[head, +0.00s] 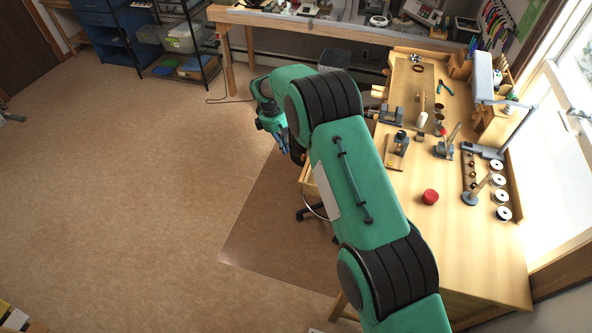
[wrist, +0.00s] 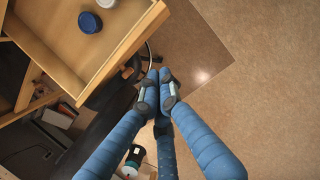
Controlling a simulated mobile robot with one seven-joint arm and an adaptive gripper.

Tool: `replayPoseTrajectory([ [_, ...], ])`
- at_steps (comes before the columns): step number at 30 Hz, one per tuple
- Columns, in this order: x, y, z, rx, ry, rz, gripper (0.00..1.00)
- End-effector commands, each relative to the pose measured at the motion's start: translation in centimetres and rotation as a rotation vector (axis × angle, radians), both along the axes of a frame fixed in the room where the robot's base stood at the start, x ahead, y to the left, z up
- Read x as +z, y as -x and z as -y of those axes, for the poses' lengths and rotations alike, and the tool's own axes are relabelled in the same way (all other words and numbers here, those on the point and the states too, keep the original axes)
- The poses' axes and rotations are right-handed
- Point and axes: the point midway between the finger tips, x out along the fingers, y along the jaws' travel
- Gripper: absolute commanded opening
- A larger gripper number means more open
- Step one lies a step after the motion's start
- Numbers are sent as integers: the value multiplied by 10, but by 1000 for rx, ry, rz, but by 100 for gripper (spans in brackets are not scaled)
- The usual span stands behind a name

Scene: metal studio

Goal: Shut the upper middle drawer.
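A wooden drawer (wrist: 115,50) stands pulled out at the upper left of the wrist view. A blue round lid or jar (wrist: 89,22) and a white round thing (wrist: 107,2) lie in it. I cannot tell from this view whether it is the upper middle one. My gripper (wrist: 158,76) has its blue fingers together, empty, just right of the drawer's outer corner and apart from it. In the head view my green arm hides most of the bench's drawer side; only a wooden edge (head: 308,180) shows beside the arm.
The wooden workbench (head: 470,255) carries tools, a red round container (head: 430,196), a lamp and several white spools. A dark chair base (head: 305,214) stands under its front. The floor (head: 130,200) to the left is clear.

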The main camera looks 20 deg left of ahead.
Motion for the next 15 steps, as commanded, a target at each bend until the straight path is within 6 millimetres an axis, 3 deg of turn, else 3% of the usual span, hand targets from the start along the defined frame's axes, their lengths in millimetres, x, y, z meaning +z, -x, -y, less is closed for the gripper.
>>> replayPoseTrajectory([
  [6, -21, 4, -12, 32, 12, -11, 0],
  [15, -23, 4, -13, 35, 13, -13, 0],
])
